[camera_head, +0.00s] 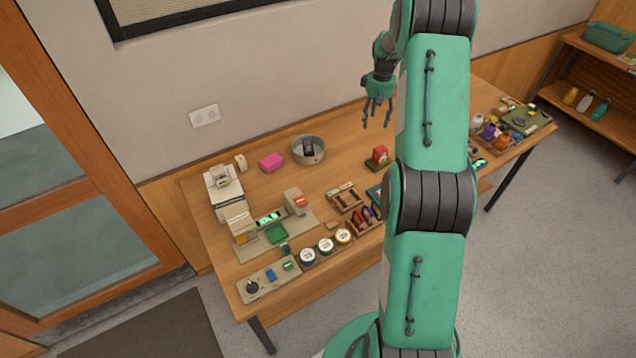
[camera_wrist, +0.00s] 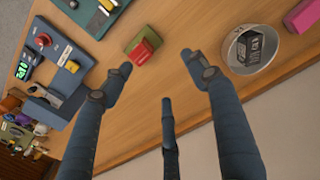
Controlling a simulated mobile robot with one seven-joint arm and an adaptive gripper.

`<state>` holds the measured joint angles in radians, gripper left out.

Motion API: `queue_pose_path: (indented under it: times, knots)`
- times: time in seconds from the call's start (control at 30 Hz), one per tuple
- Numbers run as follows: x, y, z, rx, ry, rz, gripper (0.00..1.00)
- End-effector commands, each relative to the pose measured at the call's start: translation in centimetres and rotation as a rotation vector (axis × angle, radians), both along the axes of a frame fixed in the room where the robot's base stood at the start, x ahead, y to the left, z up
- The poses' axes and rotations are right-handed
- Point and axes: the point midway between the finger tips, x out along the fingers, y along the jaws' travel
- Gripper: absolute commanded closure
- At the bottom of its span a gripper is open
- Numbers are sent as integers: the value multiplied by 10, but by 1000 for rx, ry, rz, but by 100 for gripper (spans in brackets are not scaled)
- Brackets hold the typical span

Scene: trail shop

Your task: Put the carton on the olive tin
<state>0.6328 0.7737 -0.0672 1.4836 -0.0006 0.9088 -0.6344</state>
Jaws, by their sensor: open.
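A small red carton (camera_head: 380,153) is at the back middle of the table, left of my arm. It also shows in the wrist view (camera_wrist: 141,53). A low olive-green thing, which looks like the olive tin (camera_head: 373,165), shows under and around its front edge; it is also in the wrist view (camera_wrist: 148,37). The carton appears to rest upright on it. My gripper (camera_head: 377,118) is open and empty, raised above the table. In the wrist view its spread fingers (camera_wrist: 160,74) point toward the table, with the carton beyond them, not touching.
A round metal bowl (camera_head: 297,158) with a black item in it stands left of the carton, beside a pink box (camera_head: 271,162). Several trays and small goods line the table's front. The wall is close behind. Bare wood lies between bowl and carton.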

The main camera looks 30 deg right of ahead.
Motion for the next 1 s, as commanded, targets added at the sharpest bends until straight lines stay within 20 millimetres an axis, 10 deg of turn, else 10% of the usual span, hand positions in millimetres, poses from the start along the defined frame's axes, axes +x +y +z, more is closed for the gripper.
queue_pose_path:
  times: [0.5, 1.0]
  knots:
    - [-16, 141, 155, -42, -90, 3, 41]
    - [-82, 273, 259, -59, -182, 3, 41]
